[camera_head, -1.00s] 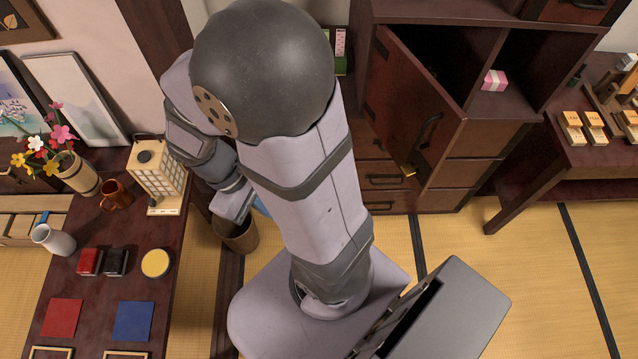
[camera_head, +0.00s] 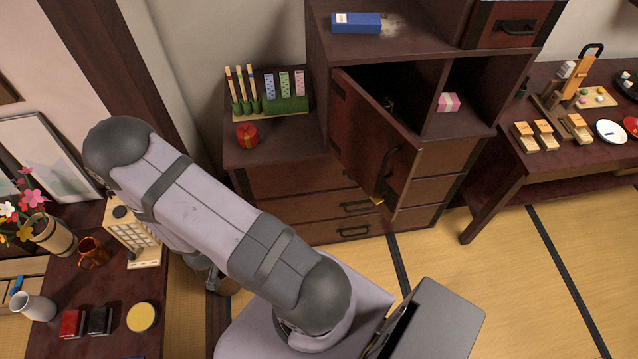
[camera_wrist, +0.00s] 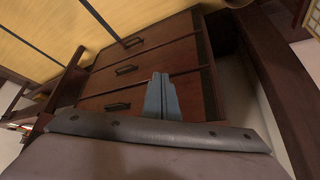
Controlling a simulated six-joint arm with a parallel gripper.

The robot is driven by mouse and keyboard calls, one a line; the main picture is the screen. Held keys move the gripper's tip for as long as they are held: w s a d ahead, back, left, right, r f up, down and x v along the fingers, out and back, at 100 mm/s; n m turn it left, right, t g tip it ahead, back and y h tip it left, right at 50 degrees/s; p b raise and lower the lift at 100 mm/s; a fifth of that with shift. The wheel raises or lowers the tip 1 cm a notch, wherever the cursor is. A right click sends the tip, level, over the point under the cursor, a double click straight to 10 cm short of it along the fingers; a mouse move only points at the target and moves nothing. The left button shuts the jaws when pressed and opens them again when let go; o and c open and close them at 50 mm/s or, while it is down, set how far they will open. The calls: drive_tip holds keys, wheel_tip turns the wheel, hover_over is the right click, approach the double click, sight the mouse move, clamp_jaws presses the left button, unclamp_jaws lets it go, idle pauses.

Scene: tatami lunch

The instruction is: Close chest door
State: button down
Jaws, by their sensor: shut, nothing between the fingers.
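The chest (camera_head: 432,170) is dark wood and stands at the back centre in the head view. Its door (camera_head: 372,140) stands open, swung out toward me from its left edge. The door has a dark handle (camera_head: 391,162) and a gold-coloured piece at its lower corner. The chest's drawer fronts (camera_wrist: 140,67) show in the wrist view, with dark handles. My gripper (camera_wrist: 160,78) shows in the wrist view, shut and empty, in front of the drawer fronts. The door is not clearly seen in the wrist view.
A pink-and-white box (camera_head: 448,103) sits in the open compartment right of the door. A blue box (camera_head: 356,23) lies on the chest's top. A red round pot (camera_head: 247,136) stands on the lower left part. A side table (camera_head: 555,150) is at right. Tatami floor (camera_head: 500,290) is clear in front.

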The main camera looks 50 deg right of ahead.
drive_tip(key=s+d+r+m+g+h, duration=0.3)
drive_tip(key=s+d+r+h, duration=0.15)
drive_tip(key=s+d, duration=0.35)
drive_tip(key=m+g+h+p, duration=0.2)
drive_tip(key=m+g+h, duration=0.1)
drive_tip(key=g+h, duration=0.25)
approach(395, 191)
drive_tip(key=shift+t, duration=0.25)
drive_tip(key=shift+x, duration=3.2)
drive_tip(key=shift+s+d, duration=0.1)
